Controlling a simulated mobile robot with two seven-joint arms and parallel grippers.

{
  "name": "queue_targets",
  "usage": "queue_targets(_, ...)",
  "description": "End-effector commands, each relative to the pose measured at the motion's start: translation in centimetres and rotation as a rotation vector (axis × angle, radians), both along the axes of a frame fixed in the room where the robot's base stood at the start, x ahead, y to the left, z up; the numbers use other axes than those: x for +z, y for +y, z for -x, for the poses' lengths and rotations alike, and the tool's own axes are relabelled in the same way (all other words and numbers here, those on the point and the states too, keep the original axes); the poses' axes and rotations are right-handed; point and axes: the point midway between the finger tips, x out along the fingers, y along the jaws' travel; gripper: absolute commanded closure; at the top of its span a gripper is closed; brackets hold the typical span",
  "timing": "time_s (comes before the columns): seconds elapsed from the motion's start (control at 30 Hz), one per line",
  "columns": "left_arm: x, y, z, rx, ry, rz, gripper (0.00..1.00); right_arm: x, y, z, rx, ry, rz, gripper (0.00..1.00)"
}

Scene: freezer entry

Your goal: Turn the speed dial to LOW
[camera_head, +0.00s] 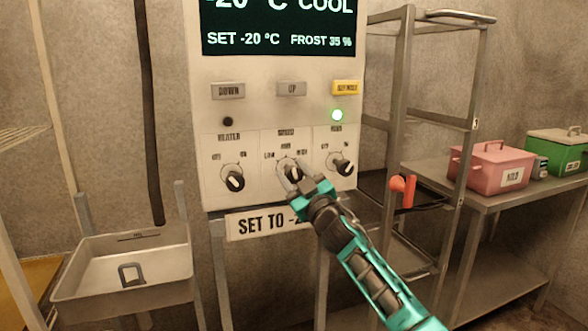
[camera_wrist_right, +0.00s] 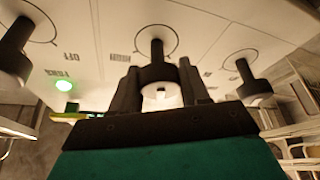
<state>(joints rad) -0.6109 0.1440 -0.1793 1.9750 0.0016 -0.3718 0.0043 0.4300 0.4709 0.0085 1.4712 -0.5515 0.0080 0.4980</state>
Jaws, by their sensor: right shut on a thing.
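The speed dial (camera_head: 292,174) is the middle of three black knobs on the pale control panel (camera_head: 215,120). Three position labels stand above it; the left one looks like LOW, and they are too blurred to read surely. My right gripper (camera_head: 293,182) is at this dial, shut on it. In the right wrist view the dial (camera_wrist_right: 158,75) sits between the two fingers (camera_wrist_right: 160,92). Its pointer direction is mostly hidden by the gripper in the head view. My left gripper is not in view.
The left knob (camera_head: 232,178) and the right knob (camera_head: 341,164) flank the dial closely. A display (camera_head: 277,28) and buttons are above. A metal basin (camera_head: 125,270) stands at left. A rack (camera_head: 400,100) and a table with pink (camera_head: 490,165) and green boxes (camera_head: 560,152) stand at right.

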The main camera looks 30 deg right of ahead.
Motion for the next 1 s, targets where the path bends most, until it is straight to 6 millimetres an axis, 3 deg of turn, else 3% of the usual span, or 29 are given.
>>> queue_targets(0.5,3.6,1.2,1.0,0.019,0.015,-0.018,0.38,0.3,-0.2,0.0,-0.002,0.109,0.433,0.85)
queue_targets(1.0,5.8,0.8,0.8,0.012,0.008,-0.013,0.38,0.0,-0.2,0.0,-0.003,0.152,0.615,0.85)
